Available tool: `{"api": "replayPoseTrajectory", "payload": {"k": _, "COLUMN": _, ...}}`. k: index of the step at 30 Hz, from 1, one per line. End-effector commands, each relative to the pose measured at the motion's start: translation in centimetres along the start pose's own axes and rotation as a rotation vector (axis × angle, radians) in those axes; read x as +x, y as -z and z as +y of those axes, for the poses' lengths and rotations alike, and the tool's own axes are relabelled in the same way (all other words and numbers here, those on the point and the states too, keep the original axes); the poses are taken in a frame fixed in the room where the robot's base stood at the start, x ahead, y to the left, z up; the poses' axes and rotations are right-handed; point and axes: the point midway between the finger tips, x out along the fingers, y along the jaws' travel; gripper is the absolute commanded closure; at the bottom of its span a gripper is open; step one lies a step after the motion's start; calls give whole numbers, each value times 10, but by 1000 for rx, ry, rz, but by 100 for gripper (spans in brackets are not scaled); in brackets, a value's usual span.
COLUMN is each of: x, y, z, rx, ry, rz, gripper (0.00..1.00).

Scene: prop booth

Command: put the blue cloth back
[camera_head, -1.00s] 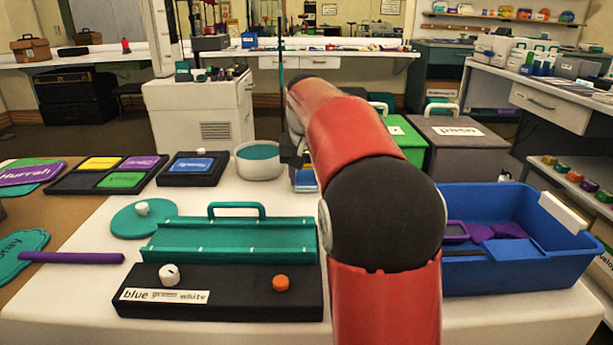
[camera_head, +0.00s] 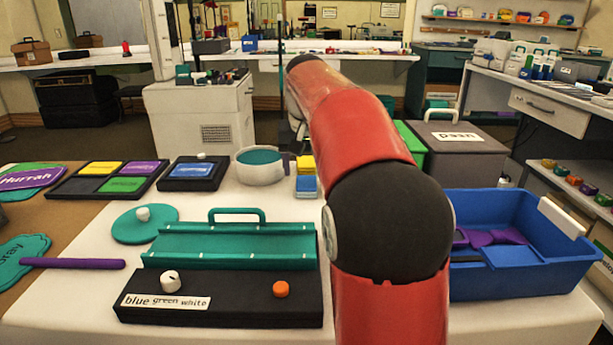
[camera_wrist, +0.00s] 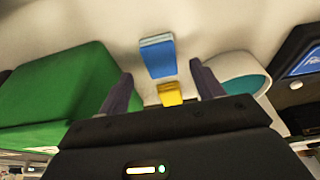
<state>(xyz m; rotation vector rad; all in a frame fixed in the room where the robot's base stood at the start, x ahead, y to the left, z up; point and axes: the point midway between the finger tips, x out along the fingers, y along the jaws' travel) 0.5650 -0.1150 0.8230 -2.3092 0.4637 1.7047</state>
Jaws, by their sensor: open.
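A blue, block-like folded piece, which looks like the blue cloth (camera_head: 307,184), lies on the white table beside the white bowl. In the wrist view the blue cloth (camera_wrist: 158,60) lies between and slightly beyond my fingertips, with a paler blue edge. A yellow piece (camera_wrist: 170,94) sits right by it, nearer my palm in that view; it also shows in the head view (camera_head: 306,164). My gripper (camera_wrist: 160,70) is open, with dark fingers apart and nothing visibly held. In the head view my red arm hides most of it.
The white bowl with teal inside (camera_head: 260,165) stands close left of the cloth. A green box (camera_wrist: 60,90) and a grey lidded box (camera_head: 465,150) stand to the right in the head view. A blue bin (camera_head: 520,275) holds purple pieces. A teal tray (camera_head: 230,245) lies in front.

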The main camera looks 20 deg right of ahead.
Motion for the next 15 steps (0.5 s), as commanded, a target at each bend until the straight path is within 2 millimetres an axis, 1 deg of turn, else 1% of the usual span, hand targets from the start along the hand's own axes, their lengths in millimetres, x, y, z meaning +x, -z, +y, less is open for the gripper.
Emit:
{"api": "replayPoseTrajectory", "payload": {"k": 1, "x": -15, "y": 1, "z": 0, "rx": 0, "ry": 1, "rz": 4, "gripper": 34}}
{"api": "replayPoseTrajectory", "payload": {"k": 6, "x": -48, "y": 1, "z": 0, "rx": 0, "ry": 0, "rz": 3, "gripper": 34}}
{"api": "replayPoseTrajectory", "payload": {"k": 10, "x": -64, "y": 1, "z": 0, "rx": 0, "ry": 0, "rz": 1, "gripper": 34}}
{"api": "replayPoseTrajectory", "payload": {"k": 15, "x": -72, "y": 0, "z": 0, "rx": 0, "ry": 0, "rz": -1, "gripper": 34}}
